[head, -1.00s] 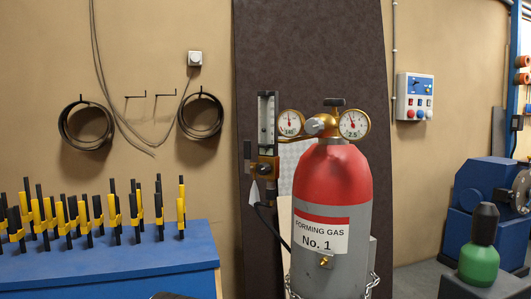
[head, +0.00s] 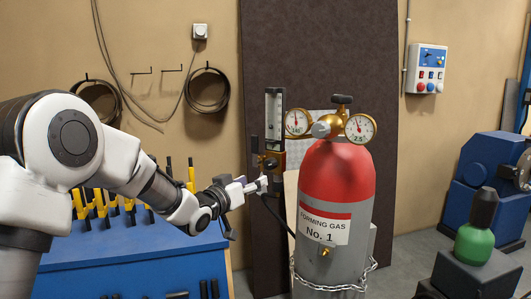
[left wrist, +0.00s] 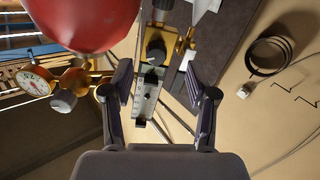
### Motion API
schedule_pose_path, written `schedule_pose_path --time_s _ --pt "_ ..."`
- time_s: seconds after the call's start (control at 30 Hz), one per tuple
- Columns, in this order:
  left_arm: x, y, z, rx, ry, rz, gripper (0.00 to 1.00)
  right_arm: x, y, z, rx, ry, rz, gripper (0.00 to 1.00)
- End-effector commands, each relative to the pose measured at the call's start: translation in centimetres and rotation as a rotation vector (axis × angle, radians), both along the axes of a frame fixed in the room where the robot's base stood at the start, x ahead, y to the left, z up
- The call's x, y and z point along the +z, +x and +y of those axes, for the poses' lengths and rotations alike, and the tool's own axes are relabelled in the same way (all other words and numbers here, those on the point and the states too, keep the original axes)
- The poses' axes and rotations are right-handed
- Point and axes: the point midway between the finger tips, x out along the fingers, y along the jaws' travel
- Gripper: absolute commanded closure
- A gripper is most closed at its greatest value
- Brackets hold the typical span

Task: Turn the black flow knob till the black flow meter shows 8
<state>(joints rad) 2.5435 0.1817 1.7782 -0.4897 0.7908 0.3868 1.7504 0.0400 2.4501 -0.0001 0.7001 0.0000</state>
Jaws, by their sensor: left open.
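The black flow meter (head: 274,117) is an upright clear tube in a dark frame, on a brass block beside the red-topped gas cylinder. It also shows in the left wrist view (left wrist: 147,100), between the fingers. Its reading is too small to tell. The black flow knob (head: 271,164) sits on the brass block below the tube; in the left wrist view the knob (left wrist: 155,52) appears just beyond the fingertips. My left gripper (head: 262,185) is open and empty, close to the knob and slightly below it in the head view. My right gripper is out of view.
The gas cylinder (head: 337,185), labelled Forming Gas No. 1, stands close right of the flow meter, with a brass regulator and two gauges on top. A chain (head: 335,286) goes around it. A blue bench (head: 140,268) with yellow-and-black clamps is at left.

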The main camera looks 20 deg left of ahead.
Motion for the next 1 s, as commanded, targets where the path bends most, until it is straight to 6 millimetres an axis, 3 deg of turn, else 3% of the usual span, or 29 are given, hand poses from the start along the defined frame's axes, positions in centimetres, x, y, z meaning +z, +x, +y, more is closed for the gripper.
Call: schedule_pose_path --time_s 0.03,0.1,0.5,0.83,0.87,1.0 --pt "2.0 -0.2 0.1 0.001 -0.002 -0.020 0.42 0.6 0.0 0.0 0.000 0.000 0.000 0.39" --pt "2.8 -0.1 0.0 0.001 -0.001 -0.032 0.42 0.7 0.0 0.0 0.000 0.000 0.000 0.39" --pt "2.9 6.2 -1.6 0.002 0.002 -0.031 0.42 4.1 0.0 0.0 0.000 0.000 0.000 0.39" --pt "2.5 7.2 -1.8 0.003 -0.001 -0.030 0.42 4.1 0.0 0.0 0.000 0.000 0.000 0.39" --pt "2.5 7.2 -1.8 0.003 -0.001 -0.030 0.49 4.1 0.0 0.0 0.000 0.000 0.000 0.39" --pt "2.5 7.2 -1.8 0.003 -0.001 -0.030 0.99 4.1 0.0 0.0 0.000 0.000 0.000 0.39"
